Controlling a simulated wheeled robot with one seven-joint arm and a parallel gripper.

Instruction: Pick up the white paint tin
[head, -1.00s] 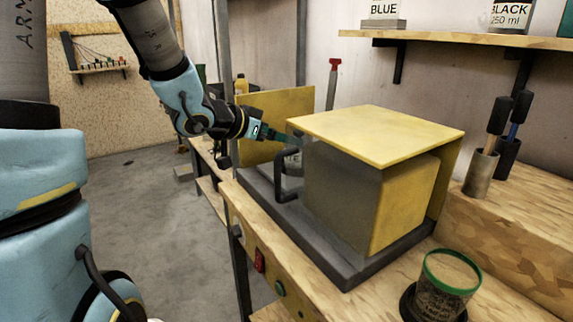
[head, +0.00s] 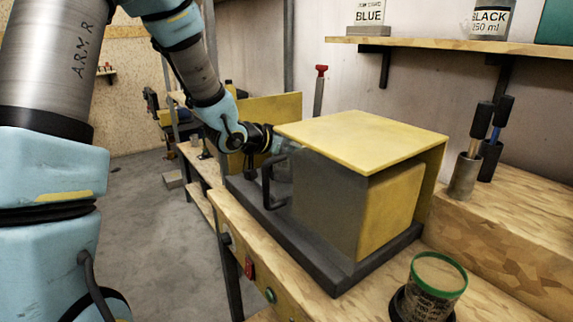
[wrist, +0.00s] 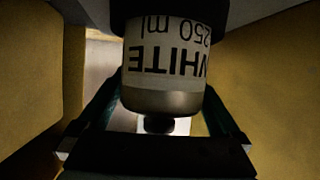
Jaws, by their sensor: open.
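The white paint tin (wrist: 165,62) shows large in the wrist view, with a pale label reading WHITE 250 ml upside down. It lies between the two fingers of my gripper (wrist: 166,88), which stand apart on either side of it. I cannot tell if a finger touches it. In the head view my gripper (head: 287,147) reaches into the left opening of a yellow and grey box-like housing (head: 362,138). The fingertips and the tin are hidden there by the housing.
Yellow walls (wrist: 283,80) stand close on both sides in the wrist view. A dark handle (head: 268,185) sits at the housing's left edge. A green-rimmed tin (head: 433,285) stands in front on the bench (head: 225,205). Brushes in holders (head: 465,175) stand at right.

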